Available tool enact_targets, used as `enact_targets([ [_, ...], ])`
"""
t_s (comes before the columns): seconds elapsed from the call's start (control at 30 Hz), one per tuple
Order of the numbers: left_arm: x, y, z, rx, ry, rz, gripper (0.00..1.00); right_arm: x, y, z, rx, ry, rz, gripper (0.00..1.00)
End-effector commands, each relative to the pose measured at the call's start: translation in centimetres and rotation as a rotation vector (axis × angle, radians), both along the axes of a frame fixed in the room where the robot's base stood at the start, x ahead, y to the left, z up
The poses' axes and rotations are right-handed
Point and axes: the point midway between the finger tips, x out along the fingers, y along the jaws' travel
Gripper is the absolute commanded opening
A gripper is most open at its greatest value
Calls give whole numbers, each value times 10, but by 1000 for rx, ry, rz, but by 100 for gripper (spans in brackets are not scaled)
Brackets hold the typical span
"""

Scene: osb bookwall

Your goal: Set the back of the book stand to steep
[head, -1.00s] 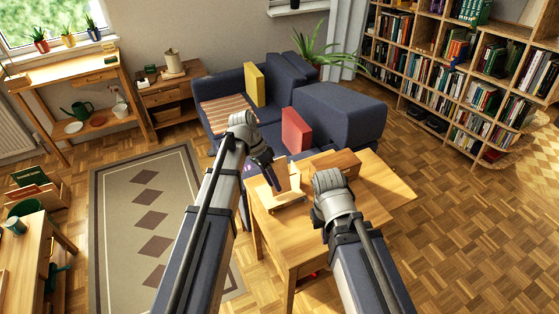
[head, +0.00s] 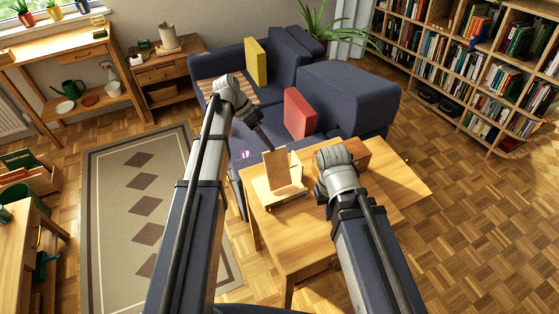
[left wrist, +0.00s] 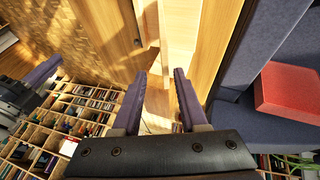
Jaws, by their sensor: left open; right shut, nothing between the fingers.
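The book stand (head: 277,171) is pale wood, on the table (head: 310,232). Its flat back panel is raised above the base; I cannot tell which slope setting it is in. My left gripper (head: 265,147) is just behind and above the panel's top edge in the head view, partly overlapped. In the left wrist view its two dark fingers (left wrist: 158,90) are apart, with pale wood visible beyond and between them. My right gripper's fingers are hidden behind its wrist in the head view; the left wrist view shows them (left wrist: 42,72) at the left edge, shut and empty.
A brown wooden box (head: 352,153) stands on the table right of the stand, behind my right wrist. A blue sofa (head: 345,95) with a red cushion (head: 298,113) is close behind the table. The table's right side is clear.

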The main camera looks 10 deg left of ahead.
Motion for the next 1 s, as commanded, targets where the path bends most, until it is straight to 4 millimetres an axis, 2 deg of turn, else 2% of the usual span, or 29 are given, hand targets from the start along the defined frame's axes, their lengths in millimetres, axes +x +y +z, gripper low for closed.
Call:
enact_targets([
  [0.1, 0, 0, -12, 0, 0, 0, 42, 0, 0, -12, 0, 0, 0, 0],
  [0.37, 0, 0, -13, 0, 0, 0, 42, 0, 0, -12, 0, 0, 0, 0],
  [0.57, -1, -4, -22, 1, 1, 0, 42, 0, 0, -22, 0, 0, 0, 0],
  [1.0, -5, -32, -71, 1, 0, -1, 42, 0, 0, -71, 0, 0, 0, 0],
])
